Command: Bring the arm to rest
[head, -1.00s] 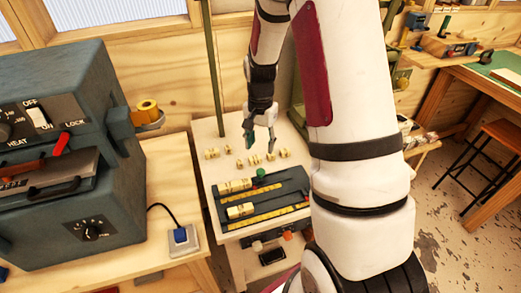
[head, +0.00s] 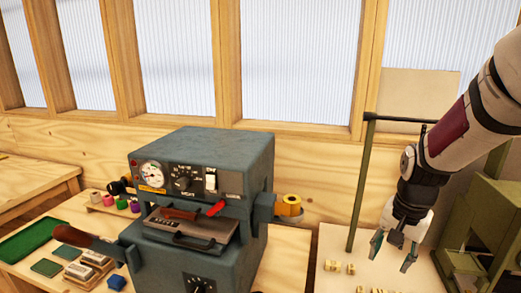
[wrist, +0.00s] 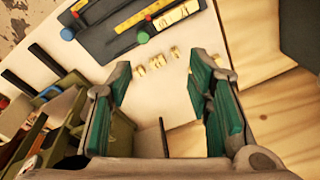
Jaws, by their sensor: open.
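My gripper (head: 394,251) hangs at the right in the head view, fingers pointing down above a pale work surface (head: 340,246). In the wrist view my gripper (wrist: 166,88) shows its two green-padded fingers spread wide, with nothing between them. Several small brass-coloured pieces (wrist: 157,60) lie on the pale surface beyond the fingertips, apart from them. Some of these pieces (head: 350,268) also show at the bottom of the head view, left of the gripper.
A blue-grey machine (head: 200,165) with dials and a red lever stands mid-view, a gold roll (head: 290,205) at its right side. A green post (head: 359,190) rises left of my arm. A dark slotted fixture (wrist: 120,28) lies on the pale surface. Green machinery (head: 485,225) stands at the right.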

